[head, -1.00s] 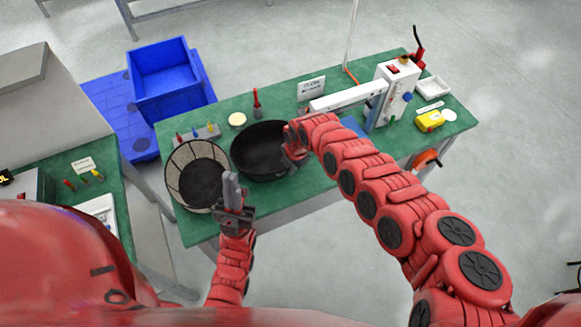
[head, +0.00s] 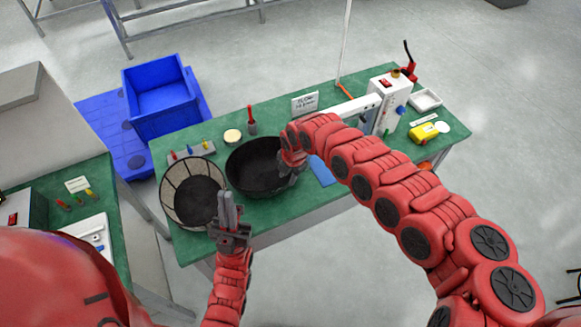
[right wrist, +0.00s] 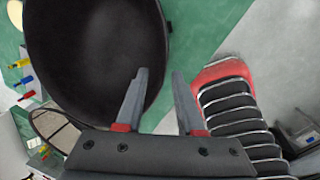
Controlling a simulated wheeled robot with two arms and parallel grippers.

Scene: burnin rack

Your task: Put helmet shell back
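The helmet shell, a black bowl shape (head: 252,170), sits open side up on the green bench. It also fills the upper left of the right wrist view (right wrist: 90,55). My right gripper (head: 290,163) is at the shell's right rim. In the right wrist view its two fingers (right wrist: 160,90) are apart, one over the shell's inside and one outside the rim. I cannot tell whether they touch the rim. My left gripper (head: 229,208) is in front of the round mesh-sided basket (head: 170,197), left of the shell. Its finger gap is unclear.
A white machine (head: 388,98) with a horizontal arm stands to the right. A blue flat piece (head: 322,171) lies beside my right arm. A blue crate (head: 160,95) stands off the bench.

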